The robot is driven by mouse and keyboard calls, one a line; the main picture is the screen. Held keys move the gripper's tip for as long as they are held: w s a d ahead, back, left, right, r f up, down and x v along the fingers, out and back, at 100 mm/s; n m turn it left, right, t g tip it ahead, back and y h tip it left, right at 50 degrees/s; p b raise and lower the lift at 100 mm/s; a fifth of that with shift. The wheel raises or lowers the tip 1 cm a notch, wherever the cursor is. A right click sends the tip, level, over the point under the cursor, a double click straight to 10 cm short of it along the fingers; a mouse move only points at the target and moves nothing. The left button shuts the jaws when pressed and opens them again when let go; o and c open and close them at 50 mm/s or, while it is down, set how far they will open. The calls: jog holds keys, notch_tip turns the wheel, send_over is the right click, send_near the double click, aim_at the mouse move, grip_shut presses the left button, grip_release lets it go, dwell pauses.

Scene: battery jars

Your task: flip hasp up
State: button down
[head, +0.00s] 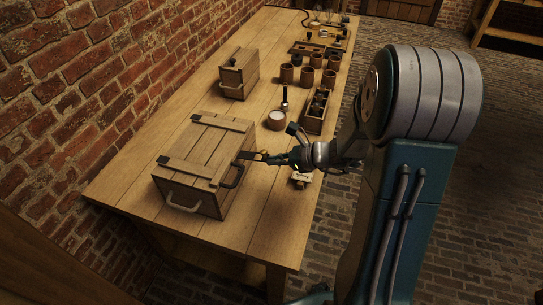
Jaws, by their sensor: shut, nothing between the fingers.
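A large wooden chest (205,150) with a slatted lid stands shut on the near part of the table. A small dark strip, apparently the hasp (248,155), sits at the right edge of the lid and juts out toward my gripper. My gripper (266,157) is at the chest's right side, with its fingertips at or very close to the outer end of the strip. The fingers look closed, with nothing held between them. Whether they touch the strip is too small to tell. A dark curved piece (233,176) is on the chest's side below the hasp.
The chest has a pale handle (184,207) on its near end. A smaller wooden box (239,74) stands behind. A cup (277,120), several brown jars (308,76) and a wooden tray (316,121) are beyond my gripper. A brick wall (90,80) borders the table's (255,235) left side.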

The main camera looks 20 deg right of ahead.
jog(key=f+v, duration=0.1)
jog(key=v, duration=0.8)
jog(key=s+a+r+n+g+h, duration=0.6)
jog(key=s+a+n, duration=0.4)
jog(key=n, duration=0.4)
jog(key=s+r+n+t+h, duration=0.4)
jog(key=s+r+n, duration=0.2)
jog(key=n, duration=0.5)
jog(key=shift+s+d+r, duration=0.25)
jog(key=shift+d+r, duration=0.05)
jog(key=shift+r, duration=0.1)
